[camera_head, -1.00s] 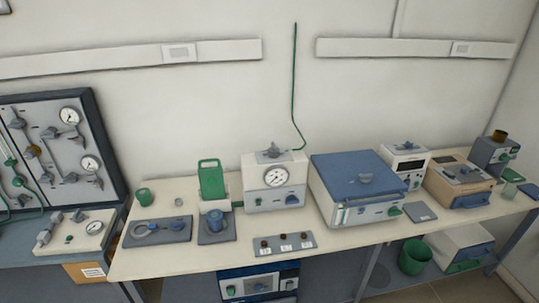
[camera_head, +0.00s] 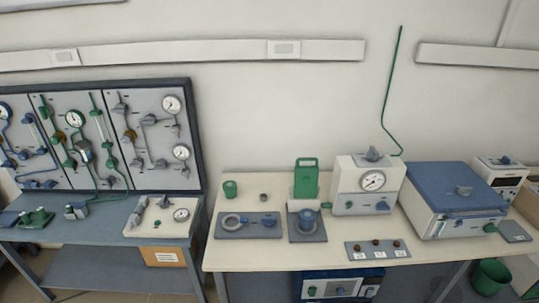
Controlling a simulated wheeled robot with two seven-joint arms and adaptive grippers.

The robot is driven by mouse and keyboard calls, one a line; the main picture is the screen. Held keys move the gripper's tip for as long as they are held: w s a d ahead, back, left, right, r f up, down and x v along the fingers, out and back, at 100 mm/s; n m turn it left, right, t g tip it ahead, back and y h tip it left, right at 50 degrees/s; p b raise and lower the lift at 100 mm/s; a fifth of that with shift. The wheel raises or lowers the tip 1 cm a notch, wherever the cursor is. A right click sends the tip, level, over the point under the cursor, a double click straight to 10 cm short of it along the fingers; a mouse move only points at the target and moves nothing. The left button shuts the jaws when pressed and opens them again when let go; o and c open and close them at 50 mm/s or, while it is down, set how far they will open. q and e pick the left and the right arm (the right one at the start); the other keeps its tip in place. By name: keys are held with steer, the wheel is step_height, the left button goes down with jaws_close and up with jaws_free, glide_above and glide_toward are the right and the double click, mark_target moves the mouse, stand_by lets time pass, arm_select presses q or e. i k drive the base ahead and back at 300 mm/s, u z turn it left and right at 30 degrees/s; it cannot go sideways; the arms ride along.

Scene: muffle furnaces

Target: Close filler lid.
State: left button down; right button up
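A green upright plate (camera_head: 306,175) with a slot near its top stands behind a small white-and-grey unit (camera_head: 305,206) on the cream bench. It looks like a raised lid, but I cannot tell for sure that it is the filler lid. A blue round part (camera_head: 307,217) sits in front of it on a grey base plate (camera_head: 305,238). Neither of my grippers is in view.
A white box with a dial (camera_head: 366,187) stands right of the green plate, then a blue-topped furnace (camera_head: 456,190). A grey plate with a ring (camera_head: 248,226) and a green cup (camera_head: 230,188) are left. A small panel with knobs (camera_head: 377,249) lies in front.

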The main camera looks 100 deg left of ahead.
mark_target(305, 177)
steer(key=k, duration=1.3)
steer(key=u, duration=1.5)
